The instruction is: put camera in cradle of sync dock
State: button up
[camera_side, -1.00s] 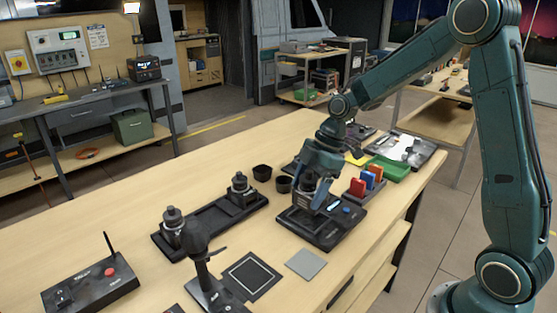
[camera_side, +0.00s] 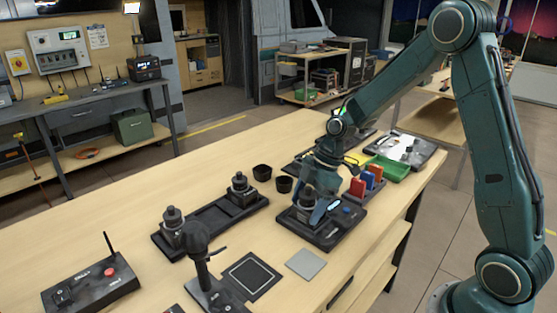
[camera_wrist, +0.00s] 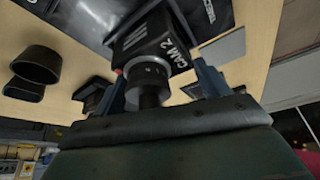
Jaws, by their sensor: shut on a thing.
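A black camera (camera_wrist: 146,50) marked "CAM 2" is between the two fingers of my gripper (camera_wrist: 165,88), which are shut on it. In the side view the camera (camera_side: 306,198) shows at the left part of the black sync dock (camera_side: 336,228), with my gripper (camera_side: 318,192) around it. The dock (camera_wrist: 205,14) also shows behind the camera in the wrist view. The camera looks upright and low over the dock. I cannot tell whether its base is seated in the cradle, since the fingers and camera hide it.
A black rail (camera_side: 207,222) to the left carries two similar cameras. A joystick (camera_side: 198,245), a grey pad (camera_side: 306,263) and a red-button box (camera_side: 90,288) are in front.

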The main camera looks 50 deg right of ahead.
jog(key=shift+f, duration=0.1)
jog(key=o, duration=1.5)
jog(key=v, duration=1.2)
